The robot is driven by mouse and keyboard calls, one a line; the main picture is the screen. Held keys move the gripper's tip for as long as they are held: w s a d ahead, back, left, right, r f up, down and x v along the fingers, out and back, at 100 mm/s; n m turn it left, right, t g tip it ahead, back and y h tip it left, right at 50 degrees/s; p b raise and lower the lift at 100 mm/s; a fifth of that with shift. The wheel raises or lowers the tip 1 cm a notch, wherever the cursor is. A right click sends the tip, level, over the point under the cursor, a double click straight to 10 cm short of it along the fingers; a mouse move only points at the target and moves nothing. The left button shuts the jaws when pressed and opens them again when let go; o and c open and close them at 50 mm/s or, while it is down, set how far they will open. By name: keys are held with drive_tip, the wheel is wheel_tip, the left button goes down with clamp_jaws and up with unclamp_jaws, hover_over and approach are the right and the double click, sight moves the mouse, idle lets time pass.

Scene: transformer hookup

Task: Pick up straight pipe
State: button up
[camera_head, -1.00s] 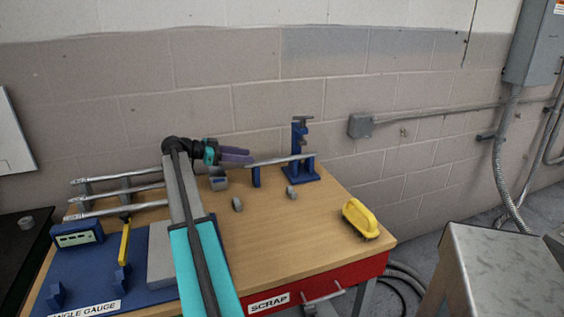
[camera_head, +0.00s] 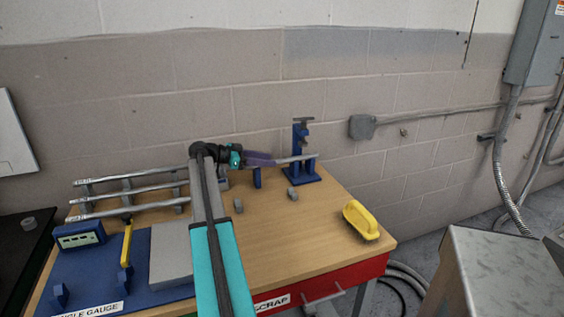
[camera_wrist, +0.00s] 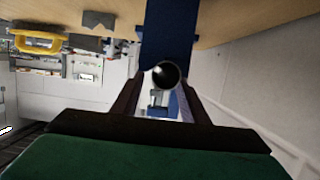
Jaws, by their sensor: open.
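A thin grey straight pipe (camera_head: 298,159) lies level across a blue vise stand (camera_head: 301,170) and a small blue support (camera_head: 257,178) at the back of the wooden bench. My gripper (camera_head: 273,161) reaches in from the left at the pipe's left end, its purple fingers level with it. In the wrist view the pipe (camera_wrist: 166,74) faces me end-on, its round dark bore showing between the two fingers of my gripper (camera_wrist: 160,90). The jaws are open. The fingers hide the pipe's left part in the head view; I cannot tell whether they touch it.
Several pipes (camera_head: 130,190) lie on a grey rack at the bench's left. A blue angle gauge board (camera_head: 95,270) is in front of them. Small grey blocks (camera_head: 239,205) and a yellow-handled brush (camera_head: 360,218) sit on the bench. The block wall stands close behind.

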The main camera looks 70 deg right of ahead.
sight(278, 160)
drive_tip(key=shift+s+d+p, duration=0.3)
drive_tip(key=shift+s+d, duration=0.1)
drive_tip(key=shift+s, duration=0.1)
drive_tip(key=shift+p+x, duration=0.4)
drive_tip(key=shift+x, duration=1.55)
clamp_jaws()
